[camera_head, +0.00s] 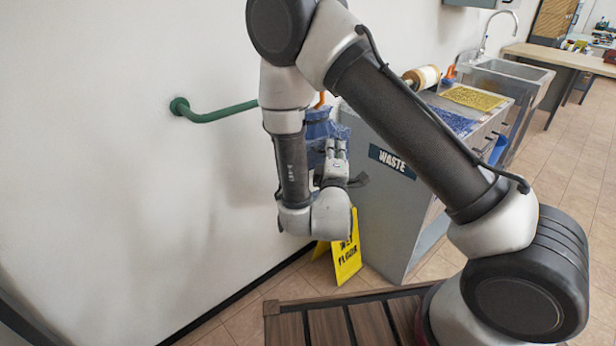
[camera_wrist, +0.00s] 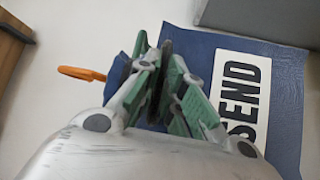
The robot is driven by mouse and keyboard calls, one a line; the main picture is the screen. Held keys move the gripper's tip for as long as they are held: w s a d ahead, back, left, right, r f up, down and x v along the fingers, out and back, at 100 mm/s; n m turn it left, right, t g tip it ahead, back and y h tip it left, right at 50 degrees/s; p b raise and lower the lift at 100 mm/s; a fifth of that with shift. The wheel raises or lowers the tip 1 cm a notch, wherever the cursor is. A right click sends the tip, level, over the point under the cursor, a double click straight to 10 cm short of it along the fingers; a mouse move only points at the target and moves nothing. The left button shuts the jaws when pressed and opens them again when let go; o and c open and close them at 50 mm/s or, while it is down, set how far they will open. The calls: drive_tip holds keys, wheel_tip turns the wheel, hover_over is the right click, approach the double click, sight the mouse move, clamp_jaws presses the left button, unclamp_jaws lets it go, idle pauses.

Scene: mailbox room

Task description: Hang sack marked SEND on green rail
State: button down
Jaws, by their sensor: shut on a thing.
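The blue sack (camera_wrist: 285,62) carries a white label reading SEND in the wrist view. My gripper (camera_wrist: 160,62) is shut on the sack's blue material. An orange hook or loop (camera_wrist: 82,73) sticks out to the left of the fingers. In the head view, part of the sack (camera_head: 318,131) shows behind my gripper (camera_head: 337,158), with a bit of orange above it. The green rail (camera_head: 222,112) is fixed to the wall on the left. Its right part is hidden behind my arm, so I cannot tell whether the orange piece touches it.
A grey cabinet marked WASTE (camera_head: 375,205) stands right of the sack. A yellow wet-floor sign (camera_head: 347,258) stands on the floor below my gripper. A sink (camera_head: 508,70) and a wooden counter (camera_head: 560,58) are farther back. The wall below the rail's left end is clear.

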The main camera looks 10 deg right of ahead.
drive_tip(key=s+a+f+y, duration=0.2)
drive_tip(key=s+a+f, duration=0.1)
drive_tip(key=s+a, duration=0.4)
drive_tip(key=shift+w+a, duration=4.6)
drive_tip(key=shift+w, duration=1.8)
drive_tip(key=shift+n+t, duration=0.3)
drive_tip(key=shift+n, duration=0.1)
drive_tip(key=shift+f, duration=2.2)
